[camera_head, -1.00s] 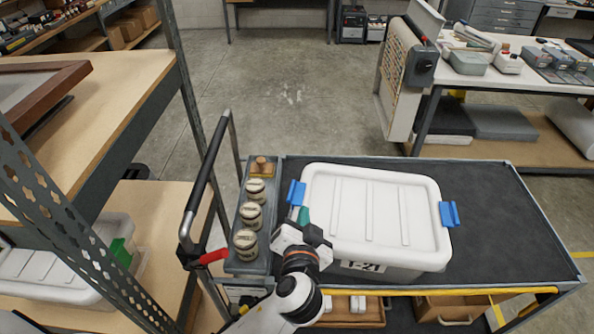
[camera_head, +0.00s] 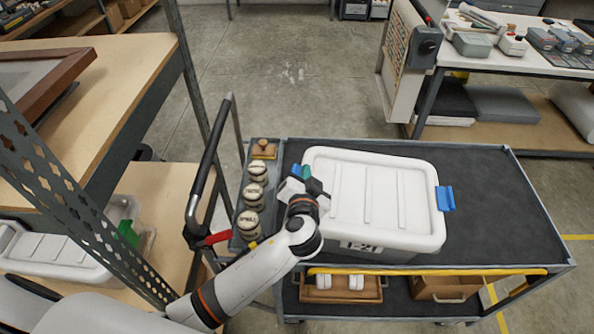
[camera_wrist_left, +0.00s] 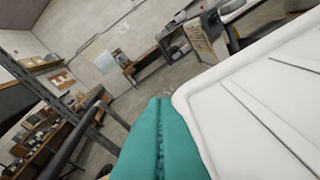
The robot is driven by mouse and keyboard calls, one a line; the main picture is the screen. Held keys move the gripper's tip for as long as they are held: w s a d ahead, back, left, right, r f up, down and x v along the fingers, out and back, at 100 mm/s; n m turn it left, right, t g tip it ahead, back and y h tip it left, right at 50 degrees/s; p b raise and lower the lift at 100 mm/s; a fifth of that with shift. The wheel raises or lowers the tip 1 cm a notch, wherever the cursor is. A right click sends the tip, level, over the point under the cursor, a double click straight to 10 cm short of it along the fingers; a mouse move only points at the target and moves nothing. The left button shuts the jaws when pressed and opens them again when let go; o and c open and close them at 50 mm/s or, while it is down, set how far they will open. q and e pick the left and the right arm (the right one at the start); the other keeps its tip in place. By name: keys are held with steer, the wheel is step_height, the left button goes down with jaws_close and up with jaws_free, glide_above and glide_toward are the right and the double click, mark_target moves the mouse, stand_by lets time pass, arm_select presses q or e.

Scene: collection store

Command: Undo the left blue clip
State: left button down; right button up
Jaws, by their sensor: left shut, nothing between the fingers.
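The white lidded box (camera_head: 370,195), labelled "1-21", stands on the cart's dark top. A blue clip (camera_head: 446,198) is on its right side. The left blue clip is almost wholly hidden behind my left gripper in the head view and does not show in the wrist view. My left gripper (camera_head: 306,173) is at the box's left edge, over the clip's place, with its teal fingers shut together and empty. In the left wrist view the shut fingers (camera_wrist_left: 160,140) are beside the white lid (camera_wrist_left: 255,100). Contact with the clip cannot be told. My right gripper is not in view.
Several round labelled jars (camera_head: 252,197) stand in a narrow tray just left of the gripper. The cart's handle (camera_head: 208,160) rises further left, near a metal shelf post (camera_head: 75,210). The cart top right of the box (camera_head: 485,190) is clear.

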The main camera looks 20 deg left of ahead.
arm_select(q)
steer(key=shift+x, duration=0.9)
steer(key=shift+a+f+p, duration=0.65)
steer(key=shift+f+p, duration=0.05)
steer(key=shift+f, duration=0.35)
steer(key=shift+s+a+f, duration=0.15)
steer(key=shift+a+f, duration=0.25)
steer(key=shift+f, duration=0.2)
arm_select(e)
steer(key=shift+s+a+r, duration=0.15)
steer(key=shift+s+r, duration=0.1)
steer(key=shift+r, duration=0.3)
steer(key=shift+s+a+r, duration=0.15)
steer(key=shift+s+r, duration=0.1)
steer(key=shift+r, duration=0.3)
